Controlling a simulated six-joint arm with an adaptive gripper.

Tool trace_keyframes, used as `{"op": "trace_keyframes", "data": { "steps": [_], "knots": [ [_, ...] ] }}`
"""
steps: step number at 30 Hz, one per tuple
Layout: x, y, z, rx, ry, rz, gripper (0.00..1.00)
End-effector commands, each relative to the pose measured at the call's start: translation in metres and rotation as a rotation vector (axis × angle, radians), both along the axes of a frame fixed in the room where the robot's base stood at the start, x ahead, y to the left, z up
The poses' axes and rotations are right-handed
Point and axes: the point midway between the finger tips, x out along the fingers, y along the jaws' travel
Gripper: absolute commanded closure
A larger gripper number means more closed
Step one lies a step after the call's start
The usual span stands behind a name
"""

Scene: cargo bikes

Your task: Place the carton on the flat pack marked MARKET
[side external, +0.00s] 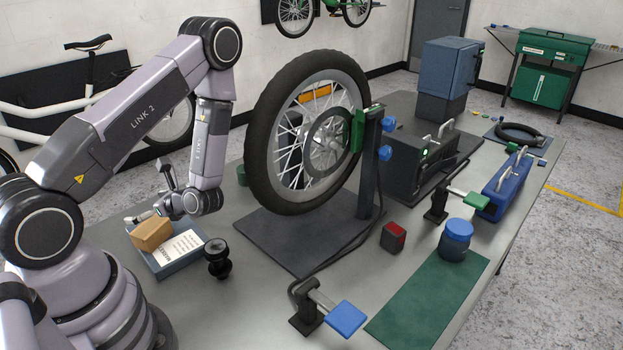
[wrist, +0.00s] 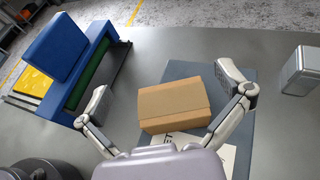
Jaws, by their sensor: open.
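The brown carton (side external: 151,233) lies on the slate-blue flat pack (side external: 178,265), toward its left end, partly covering the white label; the label's wording is too small to read surely. In the wrist view the carton (wrist: 174,106) rests flat on the flat pack (wrist: 182,70) and lies between my spread fingers. My gripper (side external: 152,197) is open and empty, just above and behind the carton in the side view. In the wrist view my gripper (wrist: 164,88) has its left finger clear of the carton and its right finger close to the carton's edge; contact there cannot be told.
A black spool-shaped part (side external: 217,258) stands at the flat pack's right corner. The large wheel (side external: 305,130) on its stand rises to the right. In the wrist view a blue holder (wrist: 85,60) stands left and a grey block (wrist: 302,72) right.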

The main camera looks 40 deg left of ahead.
Motion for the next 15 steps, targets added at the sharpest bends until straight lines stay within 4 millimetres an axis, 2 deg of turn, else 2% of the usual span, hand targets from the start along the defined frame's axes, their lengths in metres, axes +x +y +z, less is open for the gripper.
{"op": "trace_keyframes", "data": {
  "steps": [8,11,15],
  "knots": [
    [0.004,-0.002,0.036,0.017,-0.051,0.038,0.00],
    [0.009,-0.009,0.067,0.037,-0.156,0.121,0.00],
    [0.009,-0.031,0.121,0.030,-0.382,0.298,0.00]
  ]
}}
